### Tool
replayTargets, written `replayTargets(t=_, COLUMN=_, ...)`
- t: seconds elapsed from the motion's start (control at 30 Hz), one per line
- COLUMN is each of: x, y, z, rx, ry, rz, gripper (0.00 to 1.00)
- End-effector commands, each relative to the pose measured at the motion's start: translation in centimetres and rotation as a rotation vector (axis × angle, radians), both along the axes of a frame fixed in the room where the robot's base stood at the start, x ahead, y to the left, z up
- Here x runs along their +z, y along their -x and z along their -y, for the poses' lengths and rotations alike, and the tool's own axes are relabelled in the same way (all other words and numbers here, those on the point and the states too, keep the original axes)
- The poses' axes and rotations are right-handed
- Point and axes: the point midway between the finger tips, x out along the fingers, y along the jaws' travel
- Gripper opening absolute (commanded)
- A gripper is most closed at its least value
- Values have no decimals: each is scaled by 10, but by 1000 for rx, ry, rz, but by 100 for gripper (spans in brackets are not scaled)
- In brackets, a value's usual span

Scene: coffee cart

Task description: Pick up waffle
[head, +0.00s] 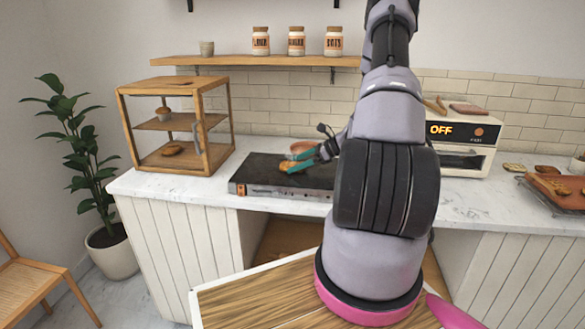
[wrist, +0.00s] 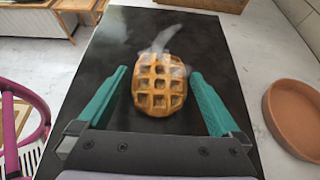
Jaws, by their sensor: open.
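A round golden waffle (wrist: 160,88) lies on a black griddle (wrist: 222,120) in the wrist view, with light wisps of steam over it. My gripper (wrist: 160,75) is open, with one teal finger on each side of the waffle and a gap between each finger and its edge. In the head view the waffle (head: 289,166) shows small between the teal fingers of my gripper (head: 290,162) over the griddle (head: 268,186). I cannot tell how high the fingers are above the griddle.
A terracotta bowl (wrist: 292,120) stands right of the griddle. A wooden display case (head: 122,120) stands on the counter at the left. A toaster oven (head: 459,144) reading OFF and a tray (head: 562,198) of food are at the right. A shelf (head: 270,61) with jars hangs above.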

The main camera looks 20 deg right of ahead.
Motion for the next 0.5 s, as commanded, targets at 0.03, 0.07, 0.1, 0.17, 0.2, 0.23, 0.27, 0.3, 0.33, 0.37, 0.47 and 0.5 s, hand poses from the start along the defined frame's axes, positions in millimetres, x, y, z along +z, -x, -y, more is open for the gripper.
replayTargets(t=0.03, x=-1, y=-1, z=-1, rx=-1, ry=0, rz=0, gripper=100)
replayTargets(t=0.07, x=-1, y=-1, z=-2, rx=-1, ry=0, rz=0, gripper=100)
replayTargets(t=0.1, x=-1, y=-2, z=-2, rx=-2, ry=0, rz=0, gripper=100)
replayTargets(t=0.17, x=-1, y=-2, z=-2, rx=-2, ry=0, rz=0, gripper=100)
replayTargets(t=0.2, x=-1, y=-2, z=-2, rx=-2, ry=0, rz=0, gripper=100)
replayTargets(t=0.23, x=-1, y=-2, z=-2, rx=-2, ry=0, rz=0, gripper=100)
replayTargets(t=0.27, x=-1, y=-2, z=-2, rx=-1, ry=0, rz=0, gripper=96)
replayTargets(t=0.3, x=-1, y=-1, z=-2, rx=-1, ry=0, rz=0, gripper=81)
replayTargets(t=0.33, x=-1, y=-1, z=-2, rx=-1, ry=0, rz=0, gripper=69)
replayTargets(t=0.37, x=-1, y=-1, z=-2, rx=-1, ry=0, rz=0, gripper=58)
replayTargets(t=0.47, x=-1, y=-1, z=-1, rx=-1, ry=0, rz=0, gripper=27)
replayTargets(t=0.5, x=-1, y=-1, z=-2, rx=-1, ry=0, rz=0, gripper=18)
